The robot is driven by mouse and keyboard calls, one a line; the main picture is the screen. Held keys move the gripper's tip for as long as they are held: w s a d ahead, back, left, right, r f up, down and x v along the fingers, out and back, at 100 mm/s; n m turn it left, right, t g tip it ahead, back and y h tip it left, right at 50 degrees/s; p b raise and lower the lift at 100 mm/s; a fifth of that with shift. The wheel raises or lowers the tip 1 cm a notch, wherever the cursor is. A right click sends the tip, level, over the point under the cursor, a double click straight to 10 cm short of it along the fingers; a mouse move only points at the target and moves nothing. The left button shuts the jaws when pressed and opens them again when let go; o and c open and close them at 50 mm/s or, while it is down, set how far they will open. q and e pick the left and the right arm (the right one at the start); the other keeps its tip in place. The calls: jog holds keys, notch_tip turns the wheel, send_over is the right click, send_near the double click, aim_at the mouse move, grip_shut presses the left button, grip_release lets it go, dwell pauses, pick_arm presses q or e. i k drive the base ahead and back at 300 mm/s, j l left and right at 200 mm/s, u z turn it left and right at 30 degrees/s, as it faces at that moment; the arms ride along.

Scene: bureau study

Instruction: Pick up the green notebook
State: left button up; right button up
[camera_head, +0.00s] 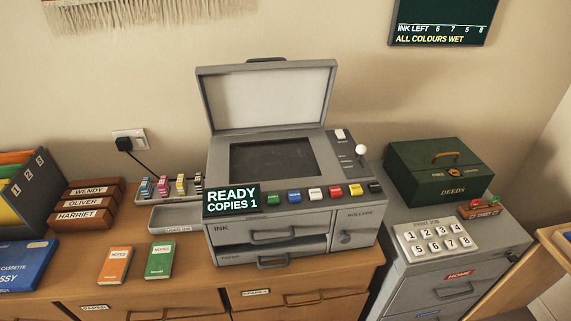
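The green notebook (159,260) lies flat on the wooden cabinet top, near its front edge. It has a pale label with writing near its upper end. An orange notebook (114,265) of like size lies just to its left, with a small gap between them. Neither of my grippers shows in the head view.
A grey copier (290,222) with its lid raised stands right of the notebooks. A shallow grey tray (176,228) lies behind the green notebook. Wooden name blocks (84,215) and a blue case (22,266) are to the left. A green deed box (440,178) stands far right.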

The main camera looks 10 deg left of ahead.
aim_at(159, 264)
jog(key=j+z, duration=0.15)
jog(key=j, duration=0.35)
jog(key=k+j+z, duration=0.2)
jog(key=j, duration=0.3)
jog(key=j+z, duration=0.15)
jog(key=j, duration=0.35)
jog(key=u, duration=0.9)
jog(key=k+j, duration=0.05)
